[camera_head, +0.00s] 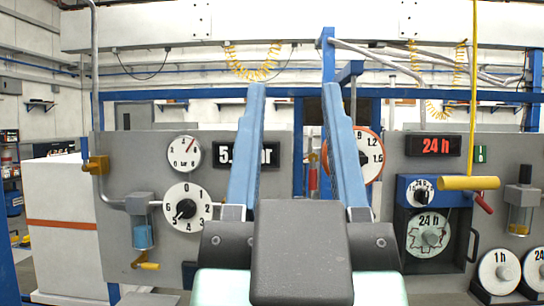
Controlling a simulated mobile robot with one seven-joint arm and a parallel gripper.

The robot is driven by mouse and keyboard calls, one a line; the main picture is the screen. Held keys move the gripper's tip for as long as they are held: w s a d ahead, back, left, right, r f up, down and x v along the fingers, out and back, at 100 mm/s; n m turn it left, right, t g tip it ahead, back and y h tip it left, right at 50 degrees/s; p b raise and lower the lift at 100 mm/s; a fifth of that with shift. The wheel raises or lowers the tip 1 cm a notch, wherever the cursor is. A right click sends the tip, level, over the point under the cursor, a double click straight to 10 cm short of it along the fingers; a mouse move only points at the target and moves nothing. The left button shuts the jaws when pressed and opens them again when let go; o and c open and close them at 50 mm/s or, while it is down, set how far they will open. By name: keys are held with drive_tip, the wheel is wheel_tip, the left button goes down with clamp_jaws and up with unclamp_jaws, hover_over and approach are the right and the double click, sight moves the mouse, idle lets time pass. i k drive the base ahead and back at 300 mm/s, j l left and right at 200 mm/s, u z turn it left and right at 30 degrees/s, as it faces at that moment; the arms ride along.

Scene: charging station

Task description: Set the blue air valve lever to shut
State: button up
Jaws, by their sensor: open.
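My gripper (294,90) fills the middle of the view, its two long blue fingers spread apart and pointing up and away over the panel. I cannot make out a blue valve lever; the fingers and grey gripper body hide part of the grey panel (118,215). On the panel's left are a yellow valve fitting (95,165) on a pipe and a yellow lever (147,265) below a blue-bowled filter (142,236). A red lever (483,202) shows at the right, partly behind a yellow handle.
The yellow handle (468,183) hangs on a yellow line at the right. Dials (187,209) and a partly hidden display (240,154) sit on the left panel. A blue-topped timer unit (428,225) is at the right. A white cabinet (62,225) stands at the far left.

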sight(85, 148)
drive_tip(key=u, duration=1.05)
